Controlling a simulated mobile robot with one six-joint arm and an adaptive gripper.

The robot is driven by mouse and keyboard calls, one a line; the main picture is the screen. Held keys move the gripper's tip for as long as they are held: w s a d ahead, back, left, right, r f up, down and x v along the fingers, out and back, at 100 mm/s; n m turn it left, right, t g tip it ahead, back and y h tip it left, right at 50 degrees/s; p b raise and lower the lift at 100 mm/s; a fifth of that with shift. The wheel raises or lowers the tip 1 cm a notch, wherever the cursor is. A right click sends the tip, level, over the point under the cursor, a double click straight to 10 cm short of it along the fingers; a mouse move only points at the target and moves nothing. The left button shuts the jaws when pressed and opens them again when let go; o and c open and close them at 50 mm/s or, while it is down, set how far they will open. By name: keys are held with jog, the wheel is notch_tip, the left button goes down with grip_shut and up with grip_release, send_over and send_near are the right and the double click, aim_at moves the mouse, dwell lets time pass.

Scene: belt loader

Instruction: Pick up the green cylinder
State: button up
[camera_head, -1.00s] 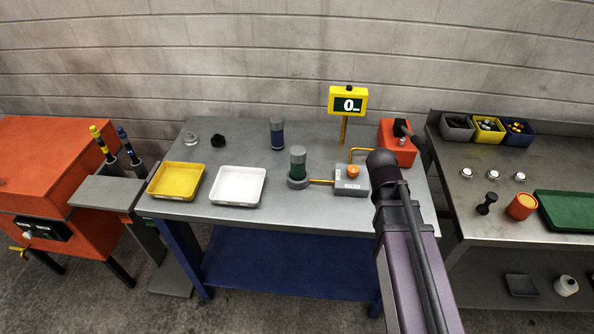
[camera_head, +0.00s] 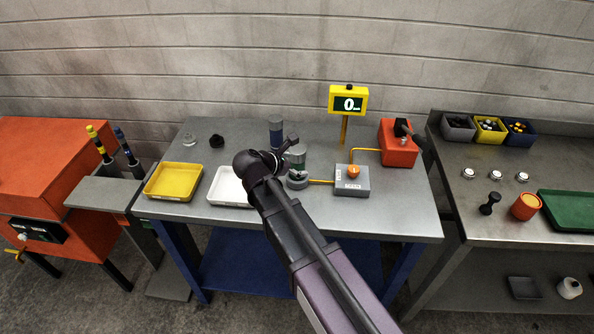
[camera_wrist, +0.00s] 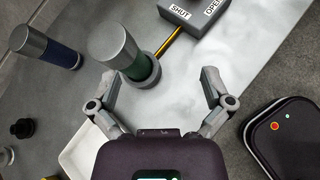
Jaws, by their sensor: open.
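The green cylinder (camera_head: 298,160) has a grey top and stands upright in a round grey holder (camera_head: 298,182) on the table. In the wrist view the green cylinder (camera_wrist: 120,54) is up and left of centre, with its holder (camera_wrist: 152,70) around its base. My gripper (camera_head: 288,147) is beside the cylinder in the head view, partly in front of the table. In the wrist view my gripper (camera_wrist: 158,86) has its fingers spread, with nothing between the tips, and the cylinder lies beyond them toward the left finger.
A blue cylinder (camera_head: 276,131) stands behind. A white tray (camera_head: 228,186) and a yellow tray (camera_head: 173,182) are to the left. A grey box (camera_head: 352,181) with an orange knob joins the holder by a yellow rod.

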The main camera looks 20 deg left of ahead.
aim_at(292, 155)
jog(key=s+a+r+n+t, duration=0.1)
jog(key=s+a+n, duration=0.1)
jog(key=a, duration=0.5)
jog(key=shift+s+r+n+t+y, duration=0.25)
jog(key=shift+n+t+y, duration=0.15)
jog(key=shift+n, duration=0.5)
jog(key=shift+w+f, duration=0.1)
jog(key=shift+w, duration=0.05)
jog(key=b+x, duration=0.3)
jog(key=x, duration=0.4)
jog(key=shift+b, duration=0.35)
jog(key=shift+x, duration=0.8)
jog(key=shift+d, duration=0.1)
